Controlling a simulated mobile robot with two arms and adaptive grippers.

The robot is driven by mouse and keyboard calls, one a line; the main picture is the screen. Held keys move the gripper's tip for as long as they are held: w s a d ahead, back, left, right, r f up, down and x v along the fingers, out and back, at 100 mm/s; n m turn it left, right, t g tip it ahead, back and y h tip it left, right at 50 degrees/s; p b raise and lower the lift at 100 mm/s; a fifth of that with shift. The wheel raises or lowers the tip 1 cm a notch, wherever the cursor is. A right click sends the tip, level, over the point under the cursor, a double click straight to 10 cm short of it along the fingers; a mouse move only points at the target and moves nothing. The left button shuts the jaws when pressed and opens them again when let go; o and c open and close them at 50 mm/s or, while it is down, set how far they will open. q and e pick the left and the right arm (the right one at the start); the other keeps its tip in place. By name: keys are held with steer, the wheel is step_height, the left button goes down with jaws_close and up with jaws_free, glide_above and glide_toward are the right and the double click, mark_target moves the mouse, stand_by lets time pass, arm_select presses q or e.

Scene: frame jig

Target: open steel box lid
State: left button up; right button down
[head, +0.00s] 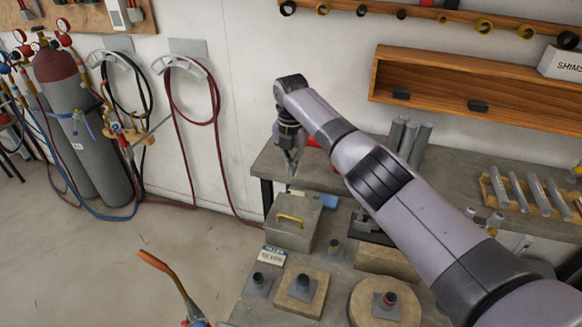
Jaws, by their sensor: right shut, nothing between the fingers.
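The steel box (289,238) is a grey box at the far left corner of the workbench. Its lid (300,209) lies flat and closed on top, with a yellow handle (290,219) across it. My right arm reaches in from the lower right. My right gripper (291,172) points down, shut and empty, and shows above and behind the box lid in the picture. It looks apart from the handle. My left gripper is not in view.
Round and square wooden blocks with dark posts stand in front of the box, such as a square block (301,291) and a round block (386,306). A label plate (271,256) is beside the box. Grey cylinders (408,141) stand behind my arm. Gas bottles (100,150) stand left.

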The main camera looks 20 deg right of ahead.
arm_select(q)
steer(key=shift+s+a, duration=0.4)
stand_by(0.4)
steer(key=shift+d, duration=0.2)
